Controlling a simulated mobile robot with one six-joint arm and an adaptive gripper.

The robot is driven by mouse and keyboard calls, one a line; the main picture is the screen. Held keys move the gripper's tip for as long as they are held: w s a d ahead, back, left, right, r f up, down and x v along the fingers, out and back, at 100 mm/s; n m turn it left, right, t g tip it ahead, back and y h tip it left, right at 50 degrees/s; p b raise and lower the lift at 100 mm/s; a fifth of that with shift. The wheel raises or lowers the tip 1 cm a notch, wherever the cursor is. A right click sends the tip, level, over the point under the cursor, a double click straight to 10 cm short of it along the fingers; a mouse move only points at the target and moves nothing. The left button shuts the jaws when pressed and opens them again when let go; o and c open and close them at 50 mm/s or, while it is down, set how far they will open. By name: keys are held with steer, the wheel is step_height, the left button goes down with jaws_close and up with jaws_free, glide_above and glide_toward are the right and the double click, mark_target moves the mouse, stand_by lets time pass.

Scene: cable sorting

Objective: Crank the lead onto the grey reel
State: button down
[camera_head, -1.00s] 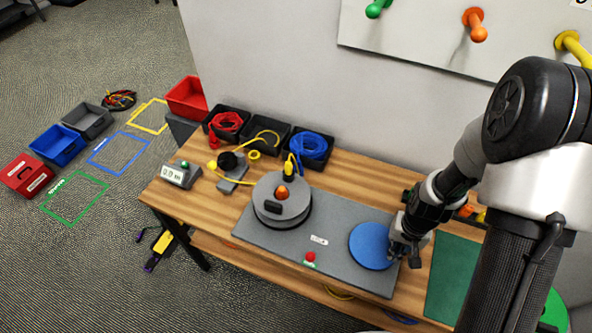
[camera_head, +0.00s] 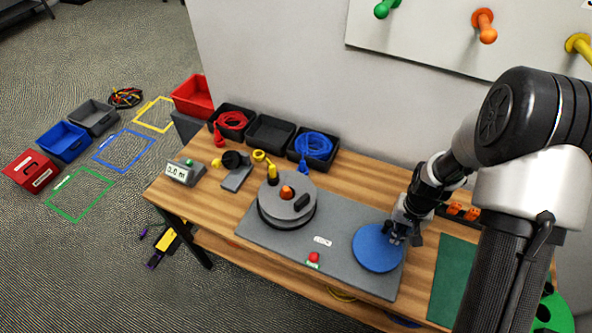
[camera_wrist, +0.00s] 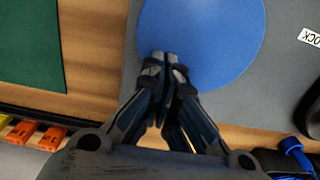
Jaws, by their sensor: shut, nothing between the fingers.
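The grey reel (camera_head: 274,212) sits on the grey base board (camera_head: 335,215), with an orange centre knob and a dark block on top. A yellow plug end (camera_head: 272,177) shows at the reel's back edge. No long loose yellow lead shows; whether it lies wound inside the reel cannot be seen. The blue disc (camera_head: 372,252) lies at the board's right end. My gripper (camera_head: 394,240) is shut and empty at the disc's upper right edge. In the wrist view the closed fingertips (camera_wrist: 163,58) overlap the near edge of the blue disc (camera_wrist: 205,35).
A meter (camera_head: 183,172) and a dark guide (camera_head: 236,175) stand left of the reel. Behind are bins with red (camera_head: 231,119) and blue cable (camera_head: 316,145), and an empty black bin (camera_head: 270,132). A red button (camera_head: 314,257) is at the board's front. A green mat (camera_head: 452,270) lies right.

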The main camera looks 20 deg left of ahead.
steer(key=shift+r, duration=0.1)
step_height(320, 180, up, 7)
steer(key=p, duration=0.5)
stand_by(0.8)
